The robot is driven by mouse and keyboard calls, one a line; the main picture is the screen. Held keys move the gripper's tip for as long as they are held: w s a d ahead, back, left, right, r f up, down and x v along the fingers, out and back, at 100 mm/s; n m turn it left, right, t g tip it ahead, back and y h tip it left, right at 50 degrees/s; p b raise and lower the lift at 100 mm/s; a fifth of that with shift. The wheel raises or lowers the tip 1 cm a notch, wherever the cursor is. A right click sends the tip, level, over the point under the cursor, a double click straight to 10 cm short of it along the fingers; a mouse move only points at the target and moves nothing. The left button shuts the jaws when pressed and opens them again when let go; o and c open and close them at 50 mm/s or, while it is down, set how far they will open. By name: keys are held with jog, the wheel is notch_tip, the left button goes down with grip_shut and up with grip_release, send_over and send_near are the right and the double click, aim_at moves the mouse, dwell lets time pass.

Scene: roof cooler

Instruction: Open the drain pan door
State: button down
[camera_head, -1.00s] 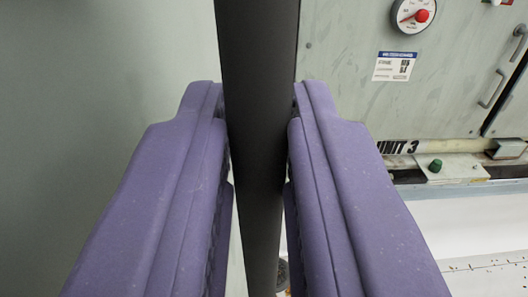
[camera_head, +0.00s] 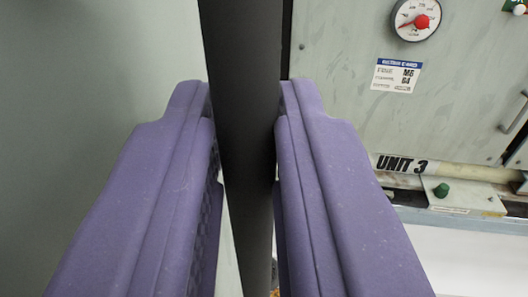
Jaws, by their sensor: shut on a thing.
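My gripper (camera_head: 245,110) has two purple fingers that fill the lower middle of the view. It is shut on a dark grey upright bar (camera_head: 242,60), which runs from the top edge down between the fingers. The bar looks like a door handle or door edge, but I cannot tell which. A plain grey-green panel (camera_head: 90,60) fills the left side. It may be the drain pan door; its hinges and outline are out of view.
A pale unit front on the right carries a round gauge with a red centre (camera_head: 421,21), a label (camera_head: 396,75) and a metal handle (camera_head: 514,112). Below are a "UNIT 3" strip (camera_head: 400,165) and a green button (camera_head: 441,190). A white surface (camera_head: 450,255) lies at lower right.

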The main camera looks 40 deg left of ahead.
jog(key=shift+w+a+r, duration=0.15)
jog(key=shift+a, duration=0.1)
jog(key=c, duration=1.2)
grip_release()
jog(key=shift+w+a, duration=0.1)
jog(key=shift+a, duration=0.05)
jog(key=shift+w+a, duration=0.2)
jog(key=shift+a, duration=0.05)
jog(key=b+v, duration=0.1)
jog(key=v, duration=0.7)
jog(key=shift+w, duration=0.1)
jog(key=shift+d, duration=0.1)
